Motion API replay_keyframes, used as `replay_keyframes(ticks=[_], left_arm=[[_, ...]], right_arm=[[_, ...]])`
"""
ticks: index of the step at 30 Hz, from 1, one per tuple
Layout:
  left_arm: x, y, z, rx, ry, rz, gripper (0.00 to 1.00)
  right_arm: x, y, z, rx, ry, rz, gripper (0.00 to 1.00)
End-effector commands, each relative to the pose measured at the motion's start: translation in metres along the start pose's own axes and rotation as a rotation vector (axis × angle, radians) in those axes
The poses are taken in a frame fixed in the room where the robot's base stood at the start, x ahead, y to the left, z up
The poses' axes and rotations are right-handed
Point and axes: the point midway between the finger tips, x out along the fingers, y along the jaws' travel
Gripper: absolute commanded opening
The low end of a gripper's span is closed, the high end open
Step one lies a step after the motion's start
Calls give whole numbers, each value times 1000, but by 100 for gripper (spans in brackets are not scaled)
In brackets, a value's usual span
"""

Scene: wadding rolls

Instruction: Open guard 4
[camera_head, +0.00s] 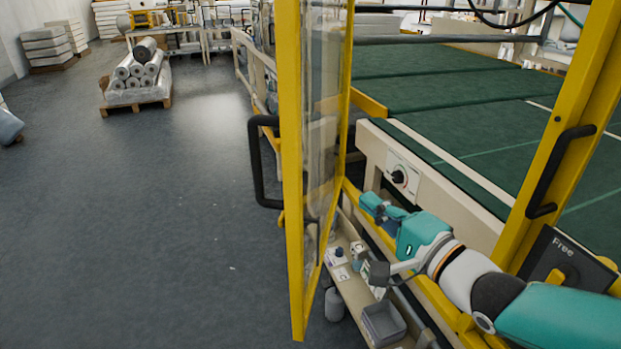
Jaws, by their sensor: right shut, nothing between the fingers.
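A guard door (291,180) with a yellow frame and a clear panel stands swung out from the machine, edge-on to me, in the middle of the head view. Its black handle (257,165) is on its left side. No number is readable on it. My right gripper (373,208) is shut and empty, to the right of the door and beside the machine's front, below the dial. It is apart from the handle. A second yellow frame (541,165) with a black handle (557,172) stands at the right. My left gripper is out of view.
The green machine bed (440,95) lies behind the guards, with a dial panel (401,176) at its front edge. A low shelf with a grey bin (384,323) sits below. A pallet of rolls (136,84) stands at the back left.

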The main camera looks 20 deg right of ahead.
Motion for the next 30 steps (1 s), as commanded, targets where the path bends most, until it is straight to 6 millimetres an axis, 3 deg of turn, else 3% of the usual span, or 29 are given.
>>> replay_keyframes(ticks=[5,17,21,30], left_arm=[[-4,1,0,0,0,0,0],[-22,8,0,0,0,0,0],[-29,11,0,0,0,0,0],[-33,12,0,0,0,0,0]], right_arm=[[23,1,1,4,-4,4,0],[100,0,2,2,-3,6,0],[113,-1,20,2,-5,4,0],[123,1,30,1,-1,3,0]])
